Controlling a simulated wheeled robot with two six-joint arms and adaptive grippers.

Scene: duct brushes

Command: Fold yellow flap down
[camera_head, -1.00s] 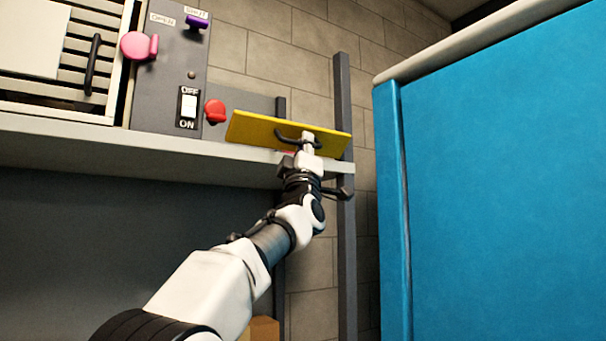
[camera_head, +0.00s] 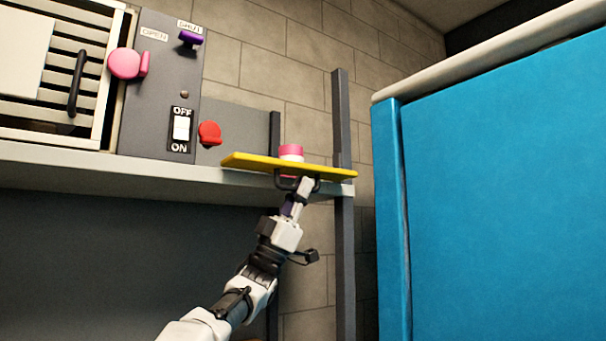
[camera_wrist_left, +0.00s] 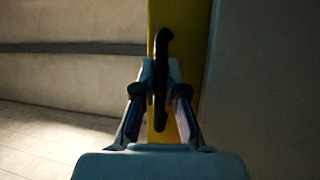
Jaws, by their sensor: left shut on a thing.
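The yellow flap (camera_head: 245,161) lies at the right end of the shelf in the head view, nearly edge-on and close to level, with a slight tilt. Its dark handle (camera_head: 283,183) hangs on the side facing me. My left gripper (camera_head: 303,188) is shut on this handle from below. In the left wrist view the handle (camera_wrist_left: 161,60) stands between the fingers (camera_wrist_left: 160,105), with the yellow flap (camera_wrist_left: 180,25) behind it. A pink and white object (camera_head: 291,152) shows behind the flap, its lower part hidden. My right gripper is not in view.
A dark post (camera_head: 342,120) stands beside the flap. A large blue cabinet (camera_head: 500,180) fills the right.

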